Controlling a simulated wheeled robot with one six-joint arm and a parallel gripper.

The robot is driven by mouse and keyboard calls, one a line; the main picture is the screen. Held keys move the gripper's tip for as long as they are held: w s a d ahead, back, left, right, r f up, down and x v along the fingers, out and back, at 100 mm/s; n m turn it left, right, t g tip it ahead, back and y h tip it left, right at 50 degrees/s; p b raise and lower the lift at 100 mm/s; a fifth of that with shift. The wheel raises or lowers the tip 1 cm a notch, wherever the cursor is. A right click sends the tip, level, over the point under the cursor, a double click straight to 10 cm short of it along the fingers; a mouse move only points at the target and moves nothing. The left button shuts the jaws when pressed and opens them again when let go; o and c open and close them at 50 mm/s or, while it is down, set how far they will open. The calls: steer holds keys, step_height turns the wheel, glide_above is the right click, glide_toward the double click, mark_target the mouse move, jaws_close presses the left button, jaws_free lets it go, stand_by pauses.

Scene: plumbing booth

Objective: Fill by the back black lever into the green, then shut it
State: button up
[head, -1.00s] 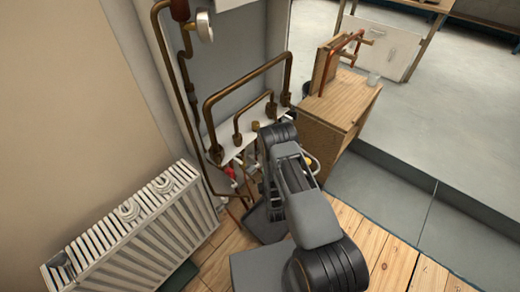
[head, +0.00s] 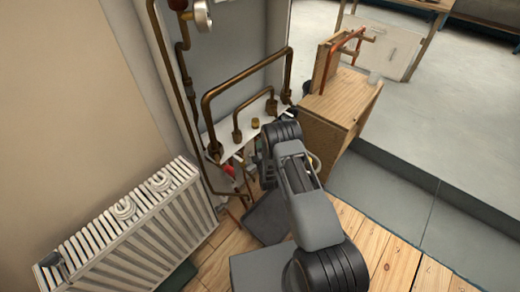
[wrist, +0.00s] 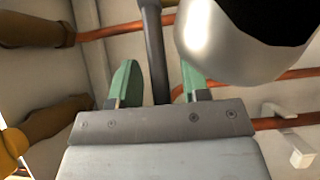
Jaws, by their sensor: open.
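My gripper (wrist: 155,85) shows in the wrist view with two green-padded fingers apart. A dark, straight bar (wrist: 152,45) stands between the fingers, with visible gaps on both sides; it looks like a black lever, but I cannot tell which one. In the head view my arm hides the gripper and most of the valves low on the pipework. A round gauge (head: 203,14) is at the top left, seen edge-on; its dial cannot be read.
Brown pipes (head: 240,85) rise from a white panel beside my arm. A rounded silver body (wrist: 235,50) is close at the right in the wrist view, near orange pipes (wrist: 285,122). A white radiator (head: 135,230) stands left; a wooden cabinet (head: 335,110) stands right.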

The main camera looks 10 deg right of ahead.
steer(key=shift+w, duration=0.2)
steer(key=shift+c, duration=0.3)
jaws_close()
